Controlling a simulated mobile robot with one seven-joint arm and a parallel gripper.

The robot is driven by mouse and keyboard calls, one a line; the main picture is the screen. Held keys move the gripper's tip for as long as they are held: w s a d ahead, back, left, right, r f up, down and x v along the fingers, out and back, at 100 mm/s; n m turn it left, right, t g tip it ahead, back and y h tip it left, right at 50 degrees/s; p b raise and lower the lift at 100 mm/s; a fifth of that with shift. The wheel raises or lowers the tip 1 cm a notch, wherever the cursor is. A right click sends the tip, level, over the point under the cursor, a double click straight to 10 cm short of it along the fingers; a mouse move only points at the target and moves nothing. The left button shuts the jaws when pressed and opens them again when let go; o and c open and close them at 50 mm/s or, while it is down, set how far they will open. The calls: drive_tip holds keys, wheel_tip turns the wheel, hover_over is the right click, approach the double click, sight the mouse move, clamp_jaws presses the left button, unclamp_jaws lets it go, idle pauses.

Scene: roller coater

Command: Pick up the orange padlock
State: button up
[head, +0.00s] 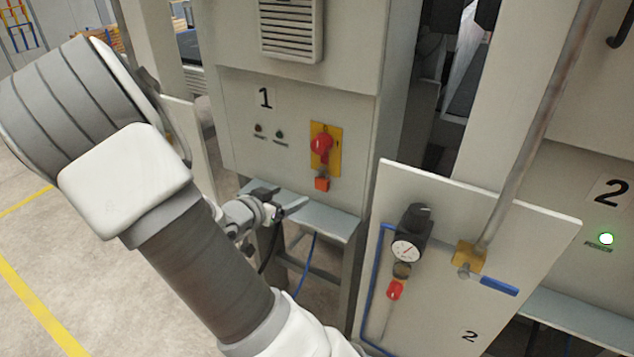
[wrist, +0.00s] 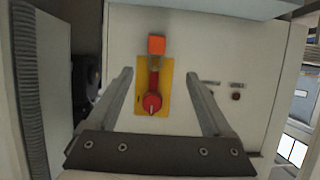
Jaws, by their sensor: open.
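The orange padlock (head: 322,184) hangs at the lower end of a yellow plate (head: 333,160) with a red rotary switch (head: 321,145), on the front of cabinet 1. In the wrist view the padlock (wrist: 156,44) shows above the red switch (wrist: 152,103), as that picture is upside down. My gripper (head: 286,200) is open and empty, in front of the cabinet and a little left of and below the padlock in the head view. In the wrist view the padlock appears beyond the gap between my fingertips (wrist: 159,73), apart from both.
A grey ledge (head: 335,223) juts out below the padlock. At the right stands a white panel (head: 440,290) with a gauge (head: 406,249), a red part (head: 395,290) and a blue-handled valve (head: 498,286). Cabinet 2 (head: 590,140) is beyond it. Floor at left is clear.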

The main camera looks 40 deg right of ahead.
approach(320, 185)
drive_tip(key=x, duration=0.4)
drive_tip(key=shift+w+r, duration=0.15)
drive_tip(key=shift+w, duration=0.2)
drive_tip(key=shift+s+x, duration=0.15)
drive_tip(key=shift+x, duration=1.15)
drive_tip(key=shift+s+x, duration=0.2)
drive_tip(key=shift+x, duration=1.1)
drive_tip(key=shift+c, duration=0.3)
clamp_jaws()
